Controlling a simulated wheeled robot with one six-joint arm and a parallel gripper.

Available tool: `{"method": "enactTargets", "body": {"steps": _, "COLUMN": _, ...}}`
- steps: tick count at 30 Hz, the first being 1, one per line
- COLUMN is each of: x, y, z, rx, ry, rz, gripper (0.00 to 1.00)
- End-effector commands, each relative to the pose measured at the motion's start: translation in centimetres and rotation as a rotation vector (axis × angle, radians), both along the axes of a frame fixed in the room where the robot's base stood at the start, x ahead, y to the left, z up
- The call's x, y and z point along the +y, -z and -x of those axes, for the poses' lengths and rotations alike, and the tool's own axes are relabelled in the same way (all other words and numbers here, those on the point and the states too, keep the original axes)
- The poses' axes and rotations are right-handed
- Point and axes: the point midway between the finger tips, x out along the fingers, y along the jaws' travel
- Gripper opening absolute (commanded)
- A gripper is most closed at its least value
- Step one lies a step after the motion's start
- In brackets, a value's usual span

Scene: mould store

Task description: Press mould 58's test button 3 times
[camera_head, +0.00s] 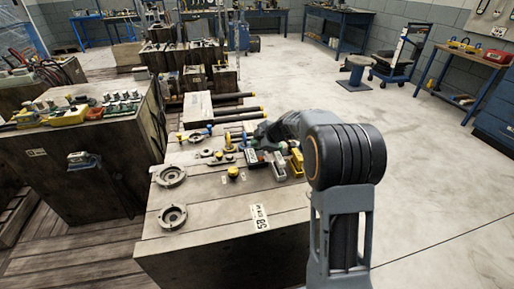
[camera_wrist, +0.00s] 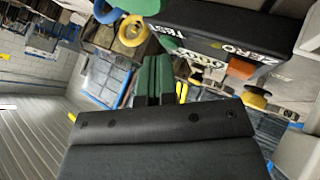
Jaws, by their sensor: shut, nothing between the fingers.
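Mould 58 (camera_head: 200,236) is the wooden-sided block in the front middle of the head view, with a "58" label (camera_head: 259,217) on its top. In the wrist view, a black box (camera_wrist: 215,35) carries the words TEST and ZERO and a small counter. A green piece (camera_wrist: 170,43) shows beside TEST, and an orange button (camera_wrist: 241,68) beside ZERO. My gripper (camera_wrist: 153,62) is shut and empty, its green fingertips just below the green piece; I cannot tell whether they touch. In the head view my arm partly hides the fittings on the mould.
Two round flanged rings (camera_head: 172,176) lie on the mould's left side. Dark bars with yellow ends (camera_head: 232,118) lie behind. Another block with several fittings (camera_head: 85,165) stands at left. The floor (camera_head: 440,190) at right is clear up to the workbench (camera_head: 470,62).

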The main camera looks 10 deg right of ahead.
Motion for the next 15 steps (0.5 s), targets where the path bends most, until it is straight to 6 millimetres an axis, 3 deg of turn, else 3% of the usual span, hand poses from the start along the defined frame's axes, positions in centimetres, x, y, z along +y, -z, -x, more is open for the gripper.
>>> {"method": "enactTargets", "body": {"steps": 15, "x": 0.0, "y": -1.2, "z": 0.0, "rx": 0.0, "ry": 0.001, "rz": 0.001, "gripper": 0.0}}
